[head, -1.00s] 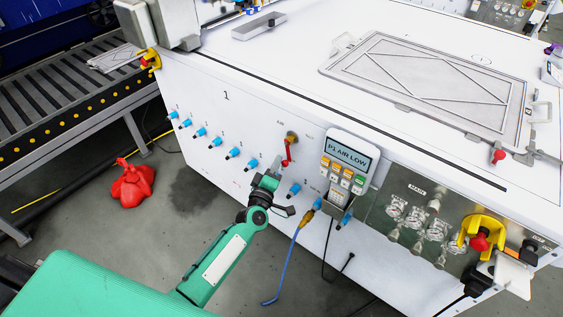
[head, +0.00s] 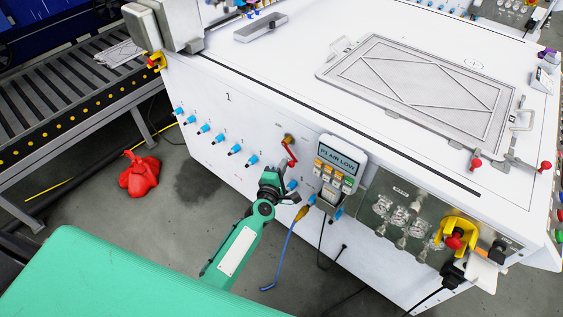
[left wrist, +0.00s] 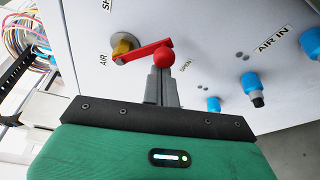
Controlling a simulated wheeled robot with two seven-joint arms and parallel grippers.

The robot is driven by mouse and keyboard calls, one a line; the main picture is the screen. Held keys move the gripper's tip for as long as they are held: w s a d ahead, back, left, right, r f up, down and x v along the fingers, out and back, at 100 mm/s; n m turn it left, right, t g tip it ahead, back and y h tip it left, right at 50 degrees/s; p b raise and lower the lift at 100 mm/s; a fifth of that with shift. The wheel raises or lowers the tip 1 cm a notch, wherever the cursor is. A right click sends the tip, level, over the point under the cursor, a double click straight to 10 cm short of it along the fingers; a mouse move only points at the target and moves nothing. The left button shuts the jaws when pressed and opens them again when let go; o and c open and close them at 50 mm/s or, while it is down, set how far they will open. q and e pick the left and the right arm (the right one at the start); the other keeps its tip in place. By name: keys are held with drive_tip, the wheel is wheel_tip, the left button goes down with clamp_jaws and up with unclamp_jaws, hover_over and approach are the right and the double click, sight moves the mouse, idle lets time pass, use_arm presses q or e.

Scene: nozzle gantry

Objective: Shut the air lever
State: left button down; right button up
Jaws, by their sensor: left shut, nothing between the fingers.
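The air lever (head: 291,152) is a red handle on a brass hub on the white front panel. In the head view it points down and slightly right from the hub. The left wrist view shows its red ball end (left wrist: 164,57), with an OPEN label (left wrist: 186,66) beyond it and a partly cut-off SH... label (left wrist: 105,5) above the hub. My left gripper (left wrist: 163,85) is shut and empty, its fingertips at the ball's near side; contact is hard to judge. In the head view my left gripper (head: 273,178) is just below the lever and partly hides its own fingers. My right gripper is not in view.
Several blue fittings (head: 251,160) line the panel. A control pendant (head: 338,165) reading P1 AIR LOW hangs right of the lever. A blue hose (head: 283,255) hangs below. A yellow-guarded red knob (head: 454,240) is farther right. A red object (head: 139,175) lies on the floor.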

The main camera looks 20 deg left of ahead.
sight(289, 163)
use_arm(q)
drive_tip(key=r+n+p, duration=0.1)
drive_tip(key=p, duration=0.2)
drive_tip(key=d+r+n+g+p, duration=0.1)
drive_tip(key=n+p, duration=0.1)
drive_tip(key=p, duration=0.1)
drive_tip(key=d+r+n+g+h+p, duration=0.1)
drive_tip(key=n+p, duration=0.1)
drive_tip(key=p, duration=0.1)
drive_tip(key=shift+s+r, duration=0.1)
drive_tip(key=shift+s, duration=0.25)
drive_tip(key=shift+d+r+n+g+h+p, duration=0.15)
drive_tip(key=shift+n+h+p, duration=0.1)
drive_tip(key=shift+n+p, duration=0.3)
drive_tip(key=shift+d+r+n+g+h+p, duration=0.15)
drive_tip(key=shift+n+h+p, duration=0.1)
drive_tip(key=shift+n+p, duration=0.3)
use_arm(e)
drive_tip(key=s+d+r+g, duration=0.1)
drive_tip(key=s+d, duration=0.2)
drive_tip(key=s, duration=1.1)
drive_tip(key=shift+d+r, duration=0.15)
use_arm(q)
drive_tip(key=shift+a, duration=0.1)
drive_tip(key=shift+f, duration=0.15)
